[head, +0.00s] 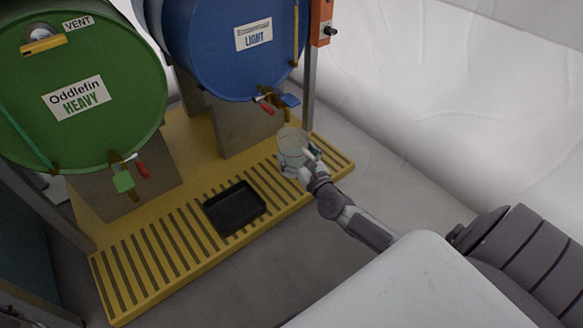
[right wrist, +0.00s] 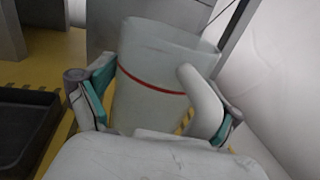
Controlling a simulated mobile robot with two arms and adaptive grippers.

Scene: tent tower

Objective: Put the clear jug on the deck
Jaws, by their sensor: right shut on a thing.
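The clear jug (head: 291,142) is a see-through vessel at the right end of the yellow slatted deck (head: 168,250), below the blue barrel's tap. In the right wrist view the jug (right wrist: 150,75) stands upright with a red line around it. My right gripper (head: 306,165) is shut on the jug, with its fingers on either side in the right wrist view (right wrist: 160,110). The jug is over the deck in the head view; I cannot tell whether its base touches the slats. My left gripper is not in view.
A black tray (head: 235,208) lies on the deck, left of the jug. A green barrel (head: 75,85) marked HEAVY and a blue barrel (head: 235,65) marked LIGHT stand behind, each with a red-handled tap. A pale wall is at the right.

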